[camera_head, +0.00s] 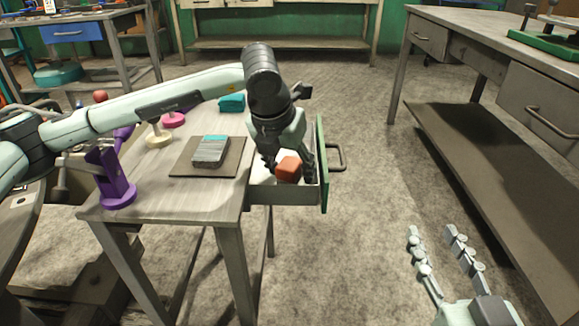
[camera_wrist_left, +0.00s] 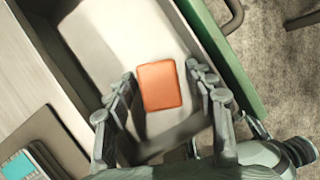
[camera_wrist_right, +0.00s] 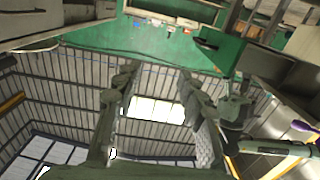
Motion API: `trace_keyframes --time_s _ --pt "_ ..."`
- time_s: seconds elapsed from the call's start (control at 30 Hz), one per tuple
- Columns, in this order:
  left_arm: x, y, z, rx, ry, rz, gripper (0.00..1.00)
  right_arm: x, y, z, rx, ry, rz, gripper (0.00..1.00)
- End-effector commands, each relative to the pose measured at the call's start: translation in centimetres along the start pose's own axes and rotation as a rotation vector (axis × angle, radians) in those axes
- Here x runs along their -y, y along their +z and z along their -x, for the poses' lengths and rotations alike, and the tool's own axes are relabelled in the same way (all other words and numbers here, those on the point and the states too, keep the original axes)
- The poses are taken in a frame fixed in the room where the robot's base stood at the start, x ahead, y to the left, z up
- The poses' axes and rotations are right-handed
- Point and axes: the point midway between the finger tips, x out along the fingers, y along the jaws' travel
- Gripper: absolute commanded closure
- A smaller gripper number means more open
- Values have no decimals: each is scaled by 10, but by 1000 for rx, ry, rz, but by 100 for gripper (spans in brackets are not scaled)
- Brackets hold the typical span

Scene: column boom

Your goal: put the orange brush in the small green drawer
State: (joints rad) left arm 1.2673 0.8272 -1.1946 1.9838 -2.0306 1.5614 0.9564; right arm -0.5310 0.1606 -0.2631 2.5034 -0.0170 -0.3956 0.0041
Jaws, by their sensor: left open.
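The orange brush (camera_head: 288,169) shows as an orange block inside the pulled-out small green drawer (camera_head: 322,170). In the left wrist view the orange brush (camera_wrist_left: 160,86) lies over the pale drawer floor, between my left fingers, with a gap on each side. The green drawer front (camera_wrist_left: 215,50) is to its right. My left gripper (camera_head: 289,174) is open, pointing down into the drawer around the brush. I cannot tell whether the brush rests fully on the floor. My right gripper (camera_head: 438,240) is open and empty, away at the lower right; its fingers also show in the right wrist view (camera_wrist_right: 155,90).
The small table (camera_head: 150,200) holds a brown mat (camera_head: 180,170) with a grey and teal block (camera_head: 210,151), a purple stand (camera_head: 117,185), a teal block (camera_head: 232,103) and a pink piece (camera_head: 173,119). A workbench (camera_head: 480,50) stands at right. The floor between is clear.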

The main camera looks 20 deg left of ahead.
Motion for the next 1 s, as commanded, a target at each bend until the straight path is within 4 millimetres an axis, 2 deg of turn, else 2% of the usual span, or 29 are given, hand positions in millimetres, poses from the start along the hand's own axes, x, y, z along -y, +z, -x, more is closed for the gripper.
trace_keyframes --time_s 0.13,0.23,0.5,0.7,0.83,1.0 --pt "0 1 2 0 0 0 46 -1 5 1 27 4 0 60" --pt "0 2 5 0 0 0 46 -10 23 4 111 21 11 60" --pt "0 3 68 5 0 -1 46 -19 41 7 197 38 24 60" --pt "0 2 105 3 0 0 46 -25 53 11 258 50 31 60" --pt "0 2 118 2 1 0 46 -27 57 13 281 54 34 60" --pt "0 1 123 0 0 0 46 -28 60 14 292 57 35 60"
